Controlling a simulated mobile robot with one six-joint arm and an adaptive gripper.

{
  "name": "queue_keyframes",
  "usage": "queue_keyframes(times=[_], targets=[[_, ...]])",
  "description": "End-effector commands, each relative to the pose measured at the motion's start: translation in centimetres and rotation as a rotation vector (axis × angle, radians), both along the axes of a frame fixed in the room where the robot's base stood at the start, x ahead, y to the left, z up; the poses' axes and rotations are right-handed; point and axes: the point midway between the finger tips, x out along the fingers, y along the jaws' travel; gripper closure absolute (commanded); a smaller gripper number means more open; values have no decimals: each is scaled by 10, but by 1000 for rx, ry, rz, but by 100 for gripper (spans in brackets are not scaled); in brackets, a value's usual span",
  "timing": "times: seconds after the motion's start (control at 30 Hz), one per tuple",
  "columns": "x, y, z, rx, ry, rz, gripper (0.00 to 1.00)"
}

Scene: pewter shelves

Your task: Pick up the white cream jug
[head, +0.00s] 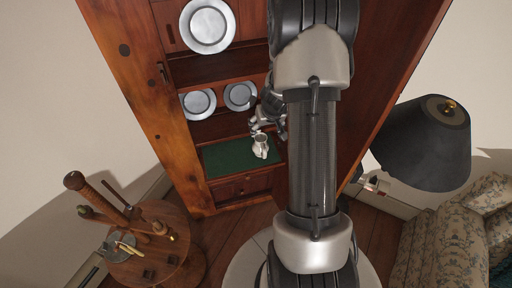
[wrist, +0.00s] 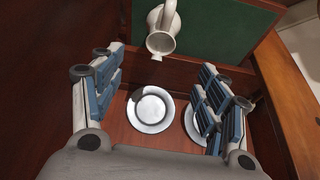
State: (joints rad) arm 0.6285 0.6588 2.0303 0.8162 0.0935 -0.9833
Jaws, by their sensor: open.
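The white cream jug (head: 260,148) stands on the green surface (head: 222,162) of the wooden cabinet in the head view. In the wrist view the jug (wrist: 161,42) shows at the top middle, with its handle at the top. My gripper (head: 262,124) is just beyond the jug in the head view, partly hidden by my arm. In the wrist view my gripper (wrist: 160,78) has its fingers spread wide, with nothing between them. The jug lies beyond the fingertips, apart from them.
Pewter plates stand in the cabinet, one (head: 208,25) high up and two (head: 198,103) lower; two plates (wrist: 152,109) show between and beside the fingers in the wrist view. A round wooden table (head: 150,255) is at left. A dark lamp (head: 425,145) and floral sofa (head: 440,245) are at right.

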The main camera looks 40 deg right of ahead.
Motion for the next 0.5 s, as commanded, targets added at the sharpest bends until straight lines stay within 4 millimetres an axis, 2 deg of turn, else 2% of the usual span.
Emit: queue_keyframes(times=[0.03, 0.2, 0.33, 0.5], targets=[[4, -1, -18, 2, 2, 0, 32], [17, -7, -52, 3, 2, 1, 32], [26, -11, -72, 3, 2, 2, 32], [31, -13, -84, 2, 0, 2, 32]])
